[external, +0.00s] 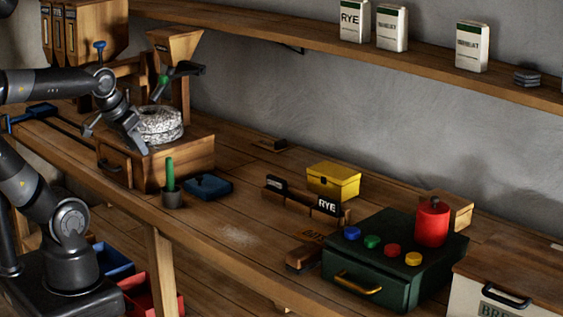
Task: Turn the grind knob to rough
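The mill stands at the left of the bench, with a wooden body (187,160), a pale speckled millstone (160,124) and a wooden hopper (174,45). A dark crank-like part with a green piece (164,80) sits below the hopper. A blue-topped knob or lever (99,46) stands behind my arm. I cannot tell which of these is the grind knob, and no rough mark is readable. My gripper (138,147) points down at the mill's front left, beside the stone and above the drawer (114,165). Its fingertips are too small to read, and contact is unclear.
Farther right are a yellow box (333,181), label blocks and a dark green drawer box (370,275) with coloured knobs. The middle bench is fairly clear.

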